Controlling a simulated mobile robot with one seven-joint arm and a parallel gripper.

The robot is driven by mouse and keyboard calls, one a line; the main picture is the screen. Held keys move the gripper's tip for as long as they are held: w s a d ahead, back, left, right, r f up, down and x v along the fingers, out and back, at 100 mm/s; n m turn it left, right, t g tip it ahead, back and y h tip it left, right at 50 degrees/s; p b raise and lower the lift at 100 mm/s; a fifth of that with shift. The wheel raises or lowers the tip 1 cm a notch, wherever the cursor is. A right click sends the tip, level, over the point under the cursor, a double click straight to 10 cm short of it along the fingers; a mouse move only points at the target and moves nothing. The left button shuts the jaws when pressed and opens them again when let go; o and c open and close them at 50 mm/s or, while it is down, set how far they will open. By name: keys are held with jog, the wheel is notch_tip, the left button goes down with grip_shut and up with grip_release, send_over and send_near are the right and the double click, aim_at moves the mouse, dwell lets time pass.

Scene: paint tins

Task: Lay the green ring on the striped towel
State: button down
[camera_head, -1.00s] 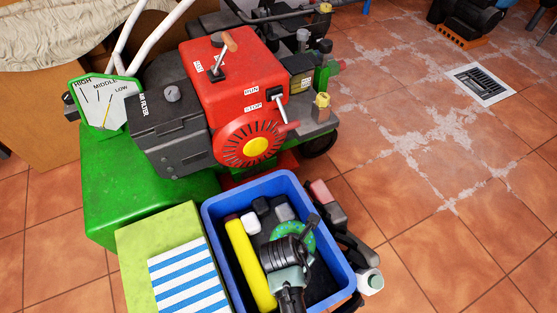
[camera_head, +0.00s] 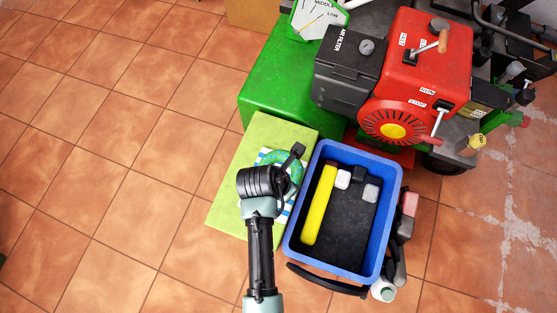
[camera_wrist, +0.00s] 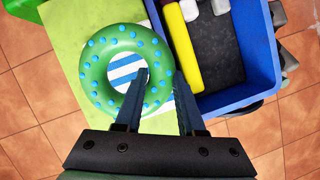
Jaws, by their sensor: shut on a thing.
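The green ring (camera_head: 287,162) with blue dots is over the striped towel (camera_head: 286,210) in the head view. In the wrist view the ring (camera_wrist: 96,72) is large, and blue and white stripes of the towel (camera_wrist: 124,72) show through its hole. My gripper (camera_wrist: 160,84) is shut on the ring's right side, with one finger inside the hole and one outside. In the head view my gripper (camera_head: 297,152) and arm hide part of the ring and much of the towel. I cannot tell whether the ring touches the towel.
The towel lies on a lime-green surface (camera_head: 230,205). To its right stands a blue crate (camera_head: 388,225) with a yellow bar (camera_head: 319,205) and several small blocks. The left floor is clear.

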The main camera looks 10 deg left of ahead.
jog(key=shift+a+r+n, duration=0.15)
jog(key=shift+a+n, duration=0.15)
jog(key=shift+a, duration=0.6)
notch_tip(320, 180, down, 5)
jog(key=shift+r+b, duration=0.1)
jog(key=shift+b, duration=1.15)
jog(key=shift+f+b, duration=1.15)
jog(key=shift+f, duration=1.15)
jog(key=shift+r, duration=0.1)
jog(key=c, duration=0.5)
grip_release()
